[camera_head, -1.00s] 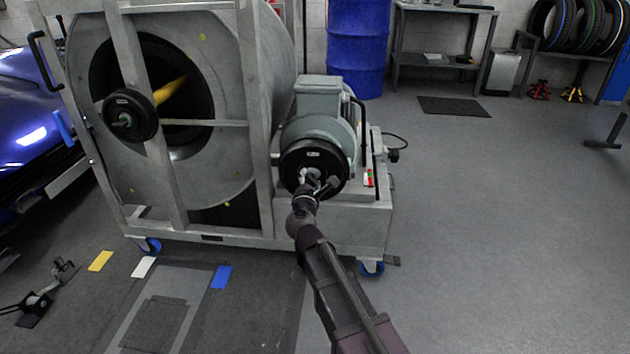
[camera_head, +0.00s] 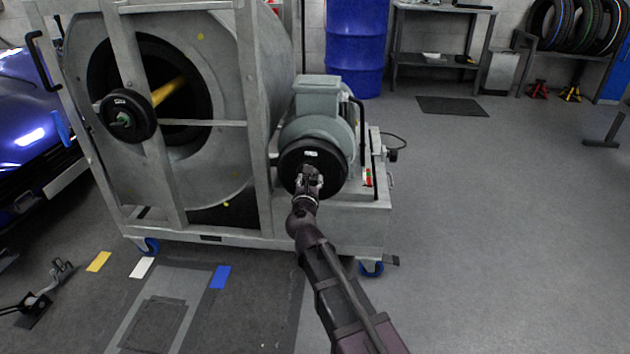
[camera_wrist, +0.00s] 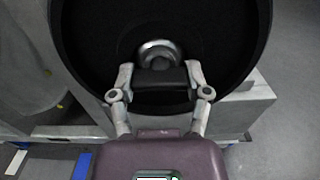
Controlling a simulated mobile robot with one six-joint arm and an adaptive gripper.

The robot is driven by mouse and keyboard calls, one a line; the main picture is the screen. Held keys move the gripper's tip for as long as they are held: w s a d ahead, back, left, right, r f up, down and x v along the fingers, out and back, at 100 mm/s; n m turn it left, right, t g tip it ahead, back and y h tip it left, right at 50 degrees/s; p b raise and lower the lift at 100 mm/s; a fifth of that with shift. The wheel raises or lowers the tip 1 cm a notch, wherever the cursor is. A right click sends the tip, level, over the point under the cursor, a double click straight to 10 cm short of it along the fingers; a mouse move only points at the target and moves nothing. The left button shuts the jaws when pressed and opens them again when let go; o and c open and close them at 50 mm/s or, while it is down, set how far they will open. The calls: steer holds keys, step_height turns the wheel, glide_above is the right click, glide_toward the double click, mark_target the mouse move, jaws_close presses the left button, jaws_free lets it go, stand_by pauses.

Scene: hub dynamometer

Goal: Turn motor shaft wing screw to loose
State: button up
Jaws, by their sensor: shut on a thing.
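The grey motor (camera_head: 318,112) sits on the right side of the dynamometer frame, with a round black disc (camera_head: 333,176) on its front face. The disc also fills much of the wrist view (camera_wrist: 100,40). A silvery round shaft end (camera_wrist: 158,48) shows at its centre. In the wrist view a dark bar-like piece, which looks like the wing screw (camera_wrist: 160,84), lies across in front of the shaft. My gripper (camera_head: 311,176) is at the middle of the disc. In the wrist view my gripper (camera_wrist: 160,80) has one finger at each end of the dark piece, shut on it.
The metal dynamometer frame (camera_head: 254,130) with its large drum (camera_head: 215,165) stands left of the motor. A second black hub (camera_head: 129,117) with a green centre is on its left. A blue car (camera_head: 30,120) is at the far left.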

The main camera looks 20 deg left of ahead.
steer(key=shift+d, duration=0.2)
stand_by(0.3)
steer(key=o, duration=1.2)
steer(key=shift+c, duration=0.2)
steer(key=shift+a, duration=0.1)
steer(key=v, duration=1.2)
